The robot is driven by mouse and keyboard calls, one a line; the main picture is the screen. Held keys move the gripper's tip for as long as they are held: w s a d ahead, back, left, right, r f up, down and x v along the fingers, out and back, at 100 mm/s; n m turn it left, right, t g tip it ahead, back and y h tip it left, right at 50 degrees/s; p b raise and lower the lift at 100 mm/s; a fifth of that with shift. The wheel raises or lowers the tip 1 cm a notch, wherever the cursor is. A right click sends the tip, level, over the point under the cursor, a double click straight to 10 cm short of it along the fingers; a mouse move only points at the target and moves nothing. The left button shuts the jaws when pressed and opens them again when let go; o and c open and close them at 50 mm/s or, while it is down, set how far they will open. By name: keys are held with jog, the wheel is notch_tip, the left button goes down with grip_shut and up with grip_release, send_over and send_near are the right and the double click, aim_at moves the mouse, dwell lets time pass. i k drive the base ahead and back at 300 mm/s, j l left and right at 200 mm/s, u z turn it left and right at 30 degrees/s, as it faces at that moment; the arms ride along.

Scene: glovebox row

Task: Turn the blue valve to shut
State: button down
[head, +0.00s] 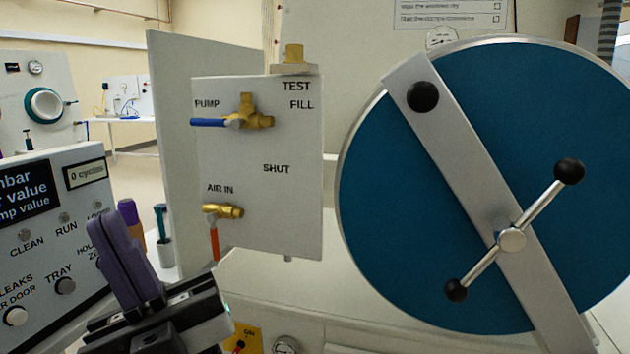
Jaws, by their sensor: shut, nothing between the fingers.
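The blue valve is on a pale panel (245,210) in the middle left of the head view. Its blue lever (208,122) lies horizontal and points left, beneath the word PUMP. The lever meets a brass valve body (258,121) with one port upward and one to the right. The word SHUT (276,169) is printed below and to the right of the brass body. My gripper (118,215), with purple fingers, is at the lower left, left of the panel and lower than the blue lever in the picture. Its fingers are shut and empty, pointing upward.
A second brass valve (222,211) with a red lever (214,240) hanging down sits below, marked AIR IN. A large blue round door (390,200) with a metal bar and a knobbed handle fills the right. A control box (45,215) with buttons stands at the left, beside my gripper.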

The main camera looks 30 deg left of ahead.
aim_at(236, 123)
jog(key=u, duration=1.65)
